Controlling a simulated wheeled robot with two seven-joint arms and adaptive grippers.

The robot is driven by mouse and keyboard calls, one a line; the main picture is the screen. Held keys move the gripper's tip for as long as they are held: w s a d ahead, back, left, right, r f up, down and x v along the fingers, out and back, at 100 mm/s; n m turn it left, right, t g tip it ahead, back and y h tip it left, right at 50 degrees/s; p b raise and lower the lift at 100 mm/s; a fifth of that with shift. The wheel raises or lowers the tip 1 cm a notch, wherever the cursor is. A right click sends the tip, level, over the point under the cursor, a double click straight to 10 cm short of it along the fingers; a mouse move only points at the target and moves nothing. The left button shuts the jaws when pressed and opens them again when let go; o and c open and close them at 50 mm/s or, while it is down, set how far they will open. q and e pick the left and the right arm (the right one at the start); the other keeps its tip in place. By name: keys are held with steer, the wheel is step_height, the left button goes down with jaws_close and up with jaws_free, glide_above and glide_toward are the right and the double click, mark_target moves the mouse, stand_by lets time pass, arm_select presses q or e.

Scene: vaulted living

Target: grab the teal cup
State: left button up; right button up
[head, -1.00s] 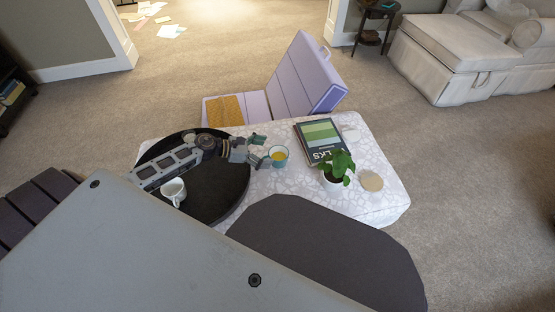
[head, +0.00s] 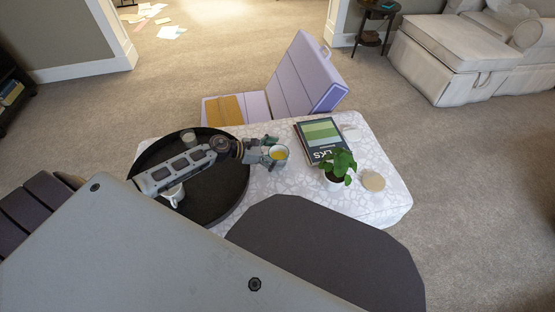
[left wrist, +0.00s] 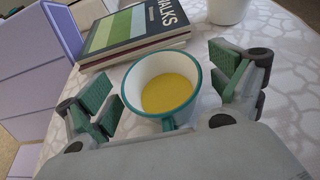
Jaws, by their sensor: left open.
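The teal cup (head: 279,153) stands upright on the patterned ottoman (head: 385,196), with yellow liquid inside. In the left wrist view the cup (left wrist: 161,88) has a white inside, a teal rim and a teal handle toward the gripper. My left gripper (head: 277,151) is open, with one finger on each side of the cup. My right gripper is not in view.
A round black tray (head: 222,195) with a white mug (head: 174,196) lies under my left arm. Books (head: 320,139), a potted plant (head: 338,168) and a round tan disc (head: 373,181) are right of the cup. A lilac case (head: 305,75) stands behind.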

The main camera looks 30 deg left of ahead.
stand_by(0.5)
arm_select(q)
steer(key=c, duration=1.2)
